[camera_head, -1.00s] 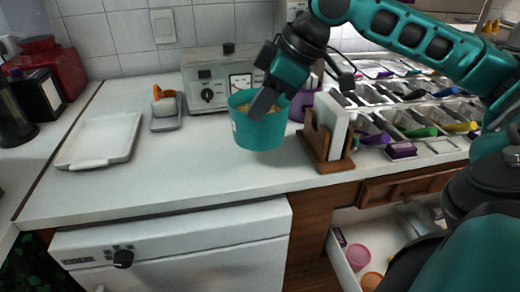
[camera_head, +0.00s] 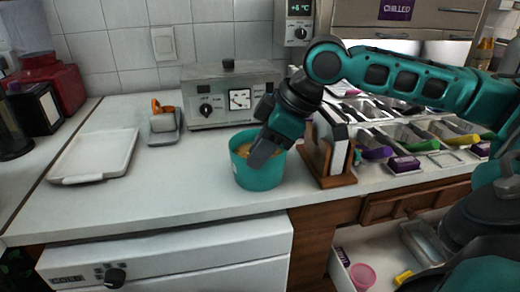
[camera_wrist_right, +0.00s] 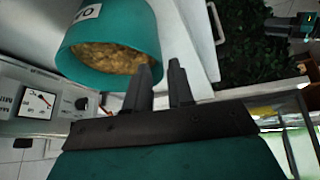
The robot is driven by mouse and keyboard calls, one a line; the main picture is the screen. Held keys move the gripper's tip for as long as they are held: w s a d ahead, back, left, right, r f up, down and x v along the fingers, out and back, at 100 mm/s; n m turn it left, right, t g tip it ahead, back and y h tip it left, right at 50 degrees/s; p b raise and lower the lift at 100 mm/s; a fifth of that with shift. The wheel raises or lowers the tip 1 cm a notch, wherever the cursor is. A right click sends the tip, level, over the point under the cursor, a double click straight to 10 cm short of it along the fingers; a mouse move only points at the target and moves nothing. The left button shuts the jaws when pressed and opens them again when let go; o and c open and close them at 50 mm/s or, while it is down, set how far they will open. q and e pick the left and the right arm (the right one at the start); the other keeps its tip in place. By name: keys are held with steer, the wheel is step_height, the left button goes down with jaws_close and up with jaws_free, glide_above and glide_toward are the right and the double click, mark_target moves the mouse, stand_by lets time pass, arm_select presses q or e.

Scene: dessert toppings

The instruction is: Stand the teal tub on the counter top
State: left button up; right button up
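The teal tub (camera_head: 258,171) is upright over the front part of the white counter top (camera_head: 160,193), left of a wooden holder. Its base looks at or very near the surface; I cannot tell whether it touches. My right gripper (camera_head: 262,150) reaches down onto its rim from the upper right. In the right wrist view the tub (camera_wrist_right: 140,30) shows a crumbly tan filling and part of a label. There the right gripper's fingers (camera_wrist_right: 160,85) are close together, astride the tub's wall, one inside and one outside. My left gripper is not in view.
The wooden holder (camera_head: 338,181) with white panels stands close right of the tub. A grey appliance with a dial (camera_head: 203,110) is behind it. A white tray (camera_head: 60,178) lies at left. Topping bins (camera_head: 405,135) fill the right. Counter left of the tub is clear.

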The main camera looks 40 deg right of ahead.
steer(key=shift+o, duration=0.3)
steer(key=shift+s+d+r, duration=0.15)
steer(key=shift+d+r, duration=0.05)
steer(key=shift+r, duration=0.3)
steer(key=p+v, duration=0.2)
steer(key=v, duration=0.9)
steer(key=shift+p, duration=0.4)
steer(key=shift+a, duration=0.1)
steer(key=shift+s, duration=0.15)
